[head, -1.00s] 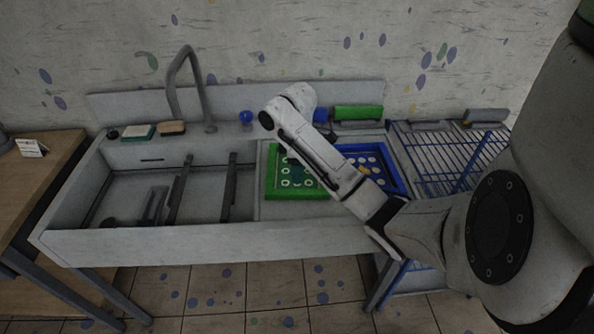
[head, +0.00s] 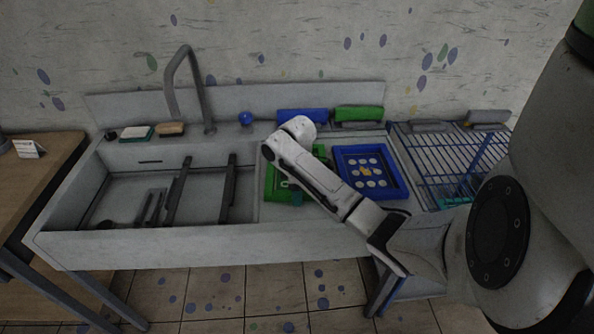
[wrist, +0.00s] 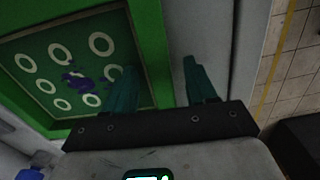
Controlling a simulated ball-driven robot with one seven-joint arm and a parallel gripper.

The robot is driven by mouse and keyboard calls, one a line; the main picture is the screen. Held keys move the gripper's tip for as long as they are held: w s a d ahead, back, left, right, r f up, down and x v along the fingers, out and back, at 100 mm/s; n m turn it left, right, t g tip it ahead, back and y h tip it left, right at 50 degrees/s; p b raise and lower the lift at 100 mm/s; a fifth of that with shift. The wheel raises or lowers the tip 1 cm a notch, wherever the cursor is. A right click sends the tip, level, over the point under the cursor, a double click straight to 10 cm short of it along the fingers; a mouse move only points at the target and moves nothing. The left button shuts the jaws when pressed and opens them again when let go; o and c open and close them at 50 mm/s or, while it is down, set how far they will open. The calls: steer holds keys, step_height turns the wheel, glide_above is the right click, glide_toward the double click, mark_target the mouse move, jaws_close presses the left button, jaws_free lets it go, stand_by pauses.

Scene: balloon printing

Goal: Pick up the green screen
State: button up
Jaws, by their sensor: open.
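The green screen (head: 270,184) lies flat on the counter right of the sink, partly hidden behind my arm in the head view. In the wrist view its green frame (wrist: 148,32) surrounds a dark mesh with pale rings and a purple blot. My gripper (wrist: 158,66) is open, with two teal fingers. One finger appears over the mesh and the other outside the frame, so they straddle one side of the frame in the picture. Contact cannot be told. In the head view my arm mostly hides the gripper.
A blue screen (head: 342,184) lies just right of the green one. The sink basin (head: 125,185) is at left, with a curved faucet (head: 170,80). A blue wire rack (head: 440,150) stands at right.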

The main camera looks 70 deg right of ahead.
steer(key=shift+c, duration=0.2)
jaws_close()
steer(key=shift+r, duration=0.15)
stand_by(0.3)
